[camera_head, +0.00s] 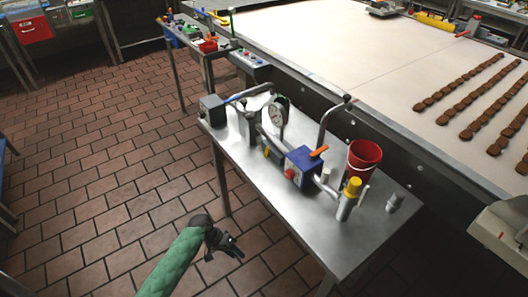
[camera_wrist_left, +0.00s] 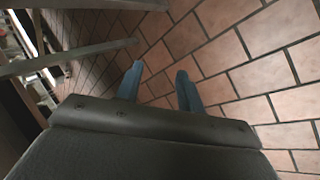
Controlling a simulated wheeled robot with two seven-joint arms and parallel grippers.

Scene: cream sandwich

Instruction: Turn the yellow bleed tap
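The yellow tap (camera_head: 353,187) is the yellow top on a short upright steel cylinder, near the front right of the steel table (camera_head: 240,165). It stands at the end of a pipe run that passes a blue box with an orange lever. My left gripper (camera_head: 236,246) is over the tiled floor, left of and apart from the table, well away from the tap. In the left wrist view its two fingers (camera_wrist_left: 158,84) are apart with nothing between them. The tap is not recognisable in that view. My right gripper is not in view.
A red bucket (camera_head: 363,158) stands just behind the tap. The blue box (camera_head: 303,166), a round gauge (camera_head: 278,113) and bent pipes crowd the table's middle. A conveyor (camera_head: 340,50) with rows of brown biscuits lies behind. The floor to the left is clear.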

